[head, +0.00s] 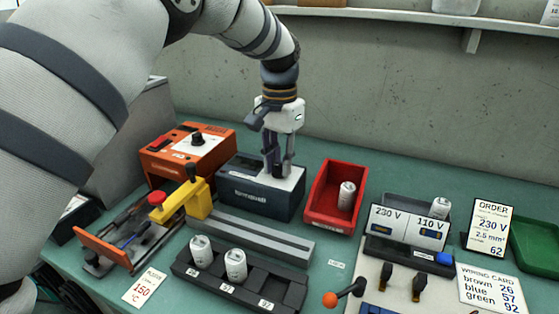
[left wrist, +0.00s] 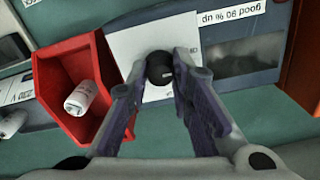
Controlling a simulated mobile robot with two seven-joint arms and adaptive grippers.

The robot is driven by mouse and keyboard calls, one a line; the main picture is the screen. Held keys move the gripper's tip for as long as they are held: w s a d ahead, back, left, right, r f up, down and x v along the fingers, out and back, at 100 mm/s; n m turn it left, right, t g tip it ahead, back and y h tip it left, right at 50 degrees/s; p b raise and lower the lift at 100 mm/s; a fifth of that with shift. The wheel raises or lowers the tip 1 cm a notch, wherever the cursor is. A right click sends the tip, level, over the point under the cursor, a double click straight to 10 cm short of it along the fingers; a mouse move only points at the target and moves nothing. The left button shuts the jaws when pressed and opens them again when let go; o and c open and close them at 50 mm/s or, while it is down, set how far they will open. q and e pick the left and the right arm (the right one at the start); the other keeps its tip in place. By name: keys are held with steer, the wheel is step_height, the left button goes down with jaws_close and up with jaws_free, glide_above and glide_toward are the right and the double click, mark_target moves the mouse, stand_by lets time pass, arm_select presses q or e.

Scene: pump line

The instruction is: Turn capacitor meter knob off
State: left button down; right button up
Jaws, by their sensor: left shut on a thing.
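The capacitor meter (head: 255,198) is a dark blue-grey box with a pale top plate, standing on the green bench. Its round black knob (left wrist: 160,68) shows in the left wrist view on the white plate, with a pale mark on it. My left gripper (head: 272,168) points down over the meter, and its fingers are shut on the knob, one on each side. In the head view the fingers hide the knob. The meter's dark display (left wrist: 243,55) and a label reading "good 90 % up" (left wrist: 229,17) lie beside it. My right gripper is not in view.
A red bin (head: 321,207) with a capacitor (head: 346,195) stands close right of the meter. An orange device (head: 187,152) stands to the left, with a yellow clamp (head: 186,201) nearer. A grey rail (head: 252,236) and a black rack (head: 245,280) with capacitors lie in front.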

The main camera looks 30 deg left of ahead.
mark_target(279, 166)
arm_select(q)
steer(key=c, duration=1.4)
jaws_free()
step_height(279, 166, up, 12)
steer(key=shift+f, duration=0.1)
